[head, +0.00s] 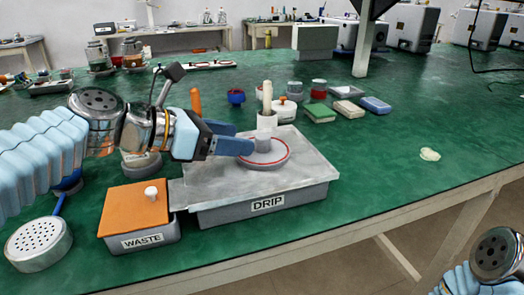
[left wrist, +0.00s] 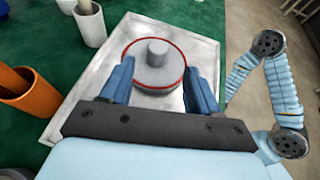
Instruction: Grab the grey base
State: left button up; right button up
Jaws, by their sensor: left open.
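The grey base (head: 268,158) is a round disc with a red ring near its rim. It lies on the metal plate of the DRIP tray (head: 300,172). In the left wrist view the base (left wrist: 153,76) shows a short grey post in its middle. My left gripper (head: 240,140) is open, with blue fingers just above the plate and close to the base. In the left wrist view the fingers of my left gripper (left wrist: 158,68) stand on either side of the base's near part, with nothing clamped between them. Contact cannot be told. My right gripper is not visible; only part of that arm shows.
A WASTE box (head: 150,241) with an orange lid stands left of the tray. In the left wrist view an orange cup (left wrist: 35,98) is at left. The green table's right side is mostly clear.

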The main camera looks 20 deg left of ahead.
aim_at(256, 138)
pick_arm(q)
jog(key=x, duration=0.6)
jog(key=shift+w+a+r, duration=0.1)
jog(key=shift+w, duration=0.1)
jog(key=shift+c, duration=0.4)
grip_shut()
jog(key=shift+r, duration=0.15)
